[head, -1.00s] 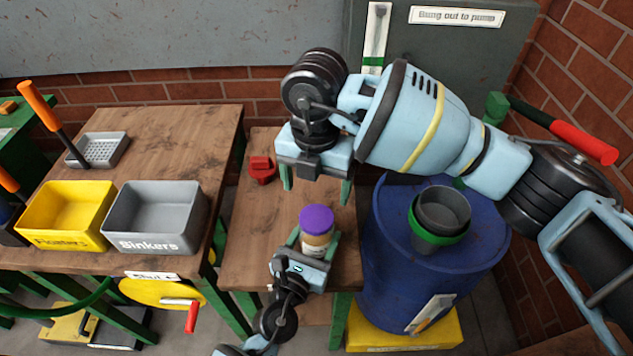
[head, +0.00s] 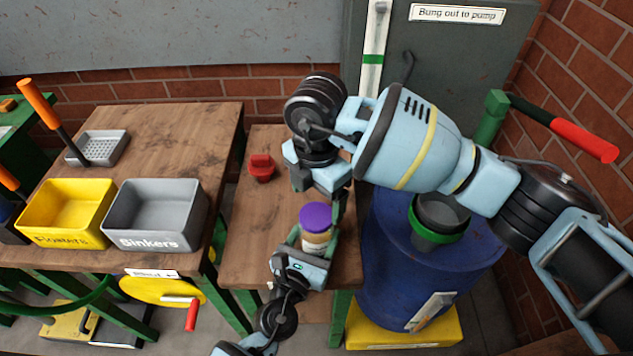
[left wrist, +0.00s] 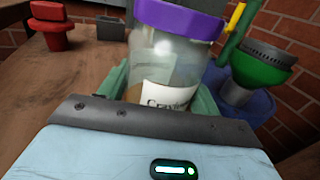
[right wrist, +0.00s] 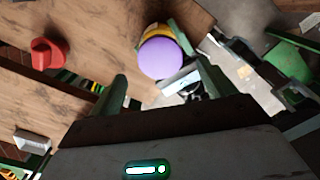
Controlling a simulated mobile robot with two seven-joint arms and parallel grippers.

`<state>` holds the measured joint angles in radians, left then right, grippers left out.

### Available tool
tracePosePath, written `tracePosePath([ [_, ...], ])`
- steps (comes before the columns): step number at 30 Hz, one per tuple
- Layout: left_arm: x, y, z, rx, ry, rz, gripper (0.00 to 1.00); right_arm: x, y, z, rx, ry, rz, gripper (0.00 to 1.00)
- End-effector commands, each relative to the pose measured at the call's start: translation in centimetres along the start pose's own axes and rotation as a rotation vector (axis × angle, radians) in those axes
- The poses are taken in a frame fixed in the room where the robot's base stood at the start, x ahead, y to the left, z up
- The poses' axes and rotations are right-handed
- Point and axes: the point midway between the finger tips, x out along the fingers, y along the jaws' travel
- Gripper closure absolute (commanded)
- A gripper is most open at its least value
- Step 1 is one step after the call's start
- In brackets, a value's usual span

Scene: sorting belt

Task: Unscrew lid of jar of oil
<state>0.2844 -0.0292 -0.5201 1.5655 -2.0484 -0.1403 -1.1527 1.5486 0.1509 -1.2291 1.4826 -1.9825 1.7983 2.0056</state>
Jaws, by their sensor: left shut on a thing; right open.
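The jar (head: 316,241) stands upright on the small wooden table, with its purple lid (head: 316,216) on top. In the left wrist view the jar (left wrist: 172,62) is clear, with a white label partly hidden by the gripper. My left gripper (head: 314,243) is shut on the jar's body from the front. My right gripper (head: 322,192) is open and empty, just above and behind the lid. In the right wrist view the lid (right wrist: 160,59) shows ahead, between the two spread green fingers. It is apart from them as far as I can tell.
A red bung (head: 262,168) sits at the table's back left. A blue drum (head: 385,270) stands to the right, with a dark funnel (head: 437,232) on top. Yellow (head: 65,239) and grey (head: 154,241) bins stand on the left table.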

Motion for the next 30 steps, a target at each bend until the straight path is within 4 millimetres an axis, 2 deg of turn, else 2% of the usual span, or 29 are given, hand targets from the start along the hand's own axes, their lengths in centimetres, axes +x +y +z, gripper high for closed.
tracePosePath([
  [3, 0.0, 0.0, 0.0, 0.000, 0.001, 0.000, 1.00, 1.8, -0.1, 0.0, 0.000, 0.001, -0.003, 0.18],
  [9, 0.0, 0.0, 0.0, 0.000, 0.001, 0.000, 1.00, 3.8, 0.0, 0.0, 0.000, 0.001, -0.001, 0.18],
  [21, 0.0, 0.0, 0.0, 0.000, 0.001, 0.000, 1.00, 4.4, 0.0, 0.0, -0.001, 0.000, 0.001, 0.18],
  [30, 0.0, 0.0, -0.1, 0.000, 0.001, 0.000, 1.00, 4.4, 0.0, 0.0, -0.001, 0.000, 0.001, 0.57],
])
